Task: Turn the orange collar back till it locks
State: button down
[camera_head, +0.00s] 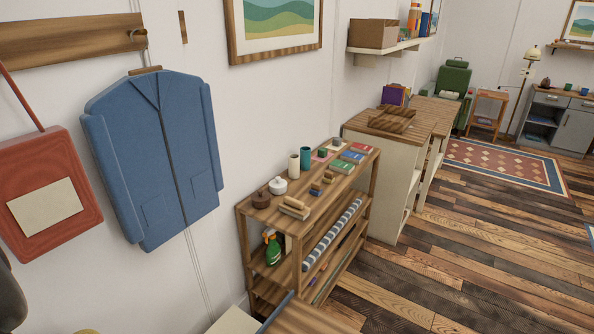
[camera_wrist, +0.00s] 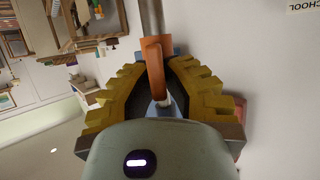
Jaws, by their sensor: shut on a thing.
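The orange collar (camera_wrist: 155,68) is in the wrist view, at the end of a grey pole (camera_wrist: 152,18) that runs up out of the picture. A long orange part of it reaches down between the fingers. My gripper (camera_wrist: 163,70) has yellow ridged fingers that curve in from both sides and are shut on the collar. Small blue parts show behind and below the collar. The exact contact is partly hidden by the fingers and by my wrist housing. Neither the collar nor my gripper is seen in the head view.
In the head view, a blue jacket (camera_head: 160,150) and a red bag (camera_head: 48,200) hang on the left wall. A loaded wooden shelf (camera_head: 245,228) stands beside them, with a cabinet (camera_head: 378,150) beyond. The plank floor (camera_head: 455,260) at right is clear.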

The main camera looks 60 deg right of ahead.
dwell(0.3)
jog(key=shift+s+d+n+t+y+p, duration=0.15)
jog(key=shift+n+t+y+p, duration=0.2)
jog(key=shift+n+y, duration=0.2)
jog(key=shift+d+n+t+y+p, duration=0.1)
jog(key=shift+n+t+y+p, duration=0.1)
jog(key=shift+n+t+y, duration=0.3)
jog(key=shift+n, duration=0.25)
jog(key=shift+s+d+n+t+y+p, duration=0.1)
jog(key=shift+d+n+t+y+p, duration=0.15)
jog(key=shift+n+y, duration=0.3)
jog(key=shift+s+n+t+y+p, duration=0.1)
jog(key=shift+n+t+y, duration=0.25)
jog(key=shift+y, duration=0.25)
